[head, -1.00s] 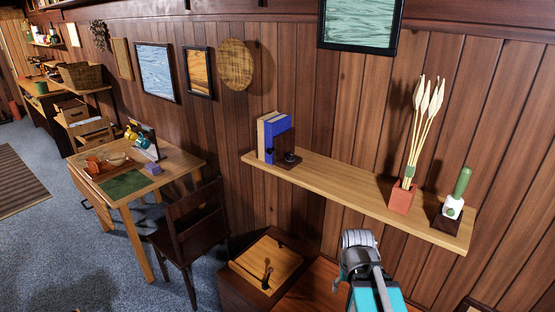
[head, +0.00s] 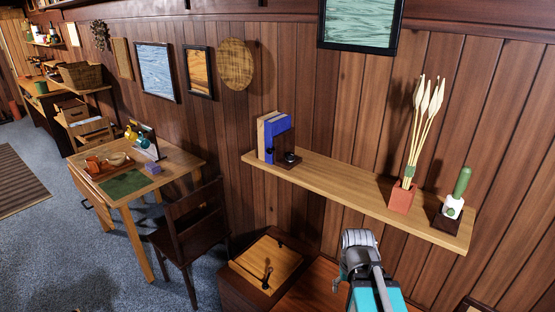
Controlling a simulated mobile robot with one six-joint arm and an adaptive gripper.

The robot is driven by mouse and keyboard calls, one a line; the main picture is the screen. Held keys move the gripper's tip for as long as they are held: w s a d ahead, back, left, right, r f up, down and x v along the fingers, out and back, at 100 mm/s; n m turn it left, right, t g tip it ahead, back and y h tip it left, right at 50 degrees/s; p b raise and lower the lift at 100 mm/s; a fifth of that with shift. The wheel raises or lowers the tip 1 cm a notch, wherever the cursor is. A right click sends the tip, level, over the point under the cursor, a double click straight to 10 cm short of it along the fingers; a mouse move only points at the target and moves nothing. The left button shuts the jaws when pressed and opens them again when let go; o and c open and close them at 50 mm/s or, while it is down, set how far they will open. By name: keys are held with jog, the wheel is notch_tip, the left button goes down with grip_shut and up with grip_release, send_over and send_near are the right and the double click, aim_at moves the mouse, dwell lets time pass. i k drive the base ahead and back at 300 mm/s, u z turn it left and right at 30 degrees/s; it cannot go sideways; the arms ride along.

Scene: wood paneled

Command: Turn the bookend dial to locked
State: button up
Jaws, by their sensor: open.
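The dark brown bookend (head: 284,143) stands upright at the left end of the wall shelf, against a blue book (head: 273,140) and a tan book (head: 262,137). A small dark round knob (head: 291,157), which looks like the dial, sits low on the bookend's right side. Its marks and its setting are too small to read. Part of my arm shows at the bottom, below and to the right of the bookend and apart from it. I cannot make out my gripper's fingers in this view.
The wall shelf (head: 340,191) also bears a terracotta pot (head: 402,198) with pale stems and a green-handled item on a dark stand (head: 447,215). The shelf between bookend and pot is clear. A dark chair (head: 192,235) and a wooden desk (head: 182,165) stand at left.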

aim_at(290, 157)
jog(key=k, duration=1.3)
jog(key=u, duration=0.25)
jog(key=i, duration=0.45)
jog(key=u, duration=0.7)
jog(key=i, duration=1.35)
jog(key=z, duration=0.7)
jog(key=i, duration=0.35)
jog(key=z, duration=0.35)
